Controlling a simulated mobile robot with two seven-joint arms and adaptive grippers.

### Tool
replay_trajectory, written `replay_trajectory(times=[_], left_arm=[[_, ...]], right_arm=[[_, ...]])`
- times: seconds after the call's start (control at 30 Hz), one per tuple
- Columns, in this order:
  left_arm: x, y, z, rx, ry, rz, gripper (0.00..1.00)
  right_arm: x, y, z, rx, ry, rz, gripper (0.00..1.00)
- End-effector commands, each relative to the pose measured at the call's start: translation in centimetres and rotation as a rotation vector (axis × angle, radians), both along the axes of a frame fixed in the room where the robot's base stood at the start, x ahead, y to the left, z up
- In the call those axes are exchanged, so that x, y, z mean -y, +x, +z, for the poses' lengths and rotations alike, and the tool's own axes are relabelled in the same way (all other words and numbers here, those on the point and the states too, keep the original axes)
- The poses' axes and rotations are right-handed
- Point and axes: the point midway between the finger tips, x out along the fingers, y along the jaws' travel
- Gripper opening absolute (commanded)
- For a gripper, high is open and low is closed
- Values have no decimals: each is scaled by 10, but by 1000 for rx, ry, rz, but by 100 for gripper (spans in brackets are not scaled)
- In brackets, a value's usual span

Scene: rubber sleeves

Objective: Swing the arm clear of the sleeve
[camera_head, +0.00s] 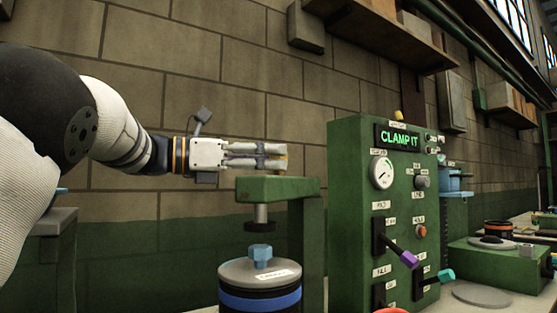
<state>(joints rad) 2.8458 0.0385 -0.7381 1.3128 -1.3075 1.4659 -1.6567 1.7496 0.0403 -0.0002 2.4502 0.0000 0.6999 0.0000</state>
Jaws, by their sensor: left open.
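My left gripper (277,156) reaches in from the left at the height of the green press frame's top. Its pale fingers are open, seen from the side and point right, with nothing visible between them. The frame's green top bar (275,187) lies just below the fingers; I cannot tell whether they touch. A dark sleeve with a blue band (260,300) stands upright under the frame, cut off by the bottom edge. A grey lid (246,272) with a light blue hex knob (261,256) covers it. The press screw (261,214) hangs above the knob, apart from the gripper. My right gripper is not in view.
A green control box (352,225) reading "CLAMP IT" stands right of the press, with a gauge (382,172) and purple (405,257) and teal (440,276) lever handles. A green block (505,262) is farther right. A shelf (385,38) is overhead. Brick wall lies behind.

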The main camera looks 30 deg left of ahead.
Motion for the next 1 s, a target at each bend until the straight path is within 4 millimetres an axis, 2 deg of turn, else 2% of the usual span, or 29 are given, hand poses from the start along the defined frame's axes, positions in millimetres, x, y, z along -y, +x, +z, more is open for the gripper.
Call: replay_trajectory(times=[0.2,0.47,0.6,0.67,0.7,1.0], left_arm=[[17,18,1,3,2,0,48],[19,20,1,2,-1,0,48],[18,20,1,1,0,0,17],[18,20,1,1,0,0,3],[18,20,1,2,-1,0,0],[20,25,-1,-1,1,5,0]], right_arm=[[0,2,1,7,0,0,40],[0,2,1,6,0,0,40],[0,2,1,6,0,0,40],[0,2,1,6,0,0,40],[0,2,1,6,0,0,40],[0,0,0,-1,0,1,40]])
